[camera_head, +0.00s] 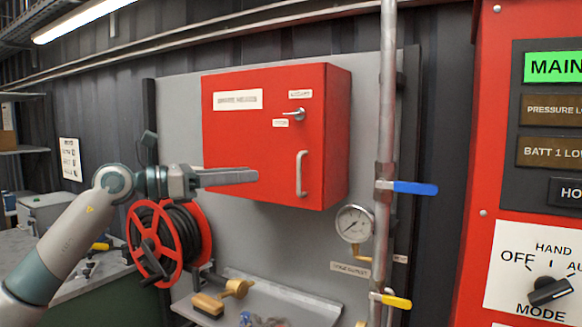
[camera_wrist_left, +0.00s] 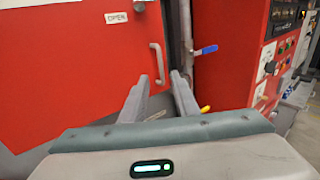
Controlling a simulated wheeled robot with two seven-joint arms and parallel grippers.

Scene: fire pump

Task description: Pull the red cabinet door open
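The red cabinet (camera_head: 245,130) hangs on a grey panel, and its door looks shut. A pale vertical handle (camera_head: 301,174) sits at the door's lower right, with a small silver latch (camera_head: 294,114) above it. My left gripper (camera_head: 254,176) is in front of the door, left of the handle in the head view. In the left wrist view its two fingers (camera_wrist_left: 160,78) are apart with nothing between them. The handle (camera_wrist_left: 157,62) appears just beyond the fingertips, between them in the picture, not visibly touched. My right gripper is in neither view.
A vertical pipe (camera_head: 384,150) with a blue lever (camera_head: 412,187) and a gauge (camera_head: 354,223) stands right of the cabinet. A red hose reel (camera_head: 148,240) is below left. A shelf (camera_head: 285,298) holds a brush (camera_head: 208,305). A red control panel (camera_head: 482,200) is far right.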

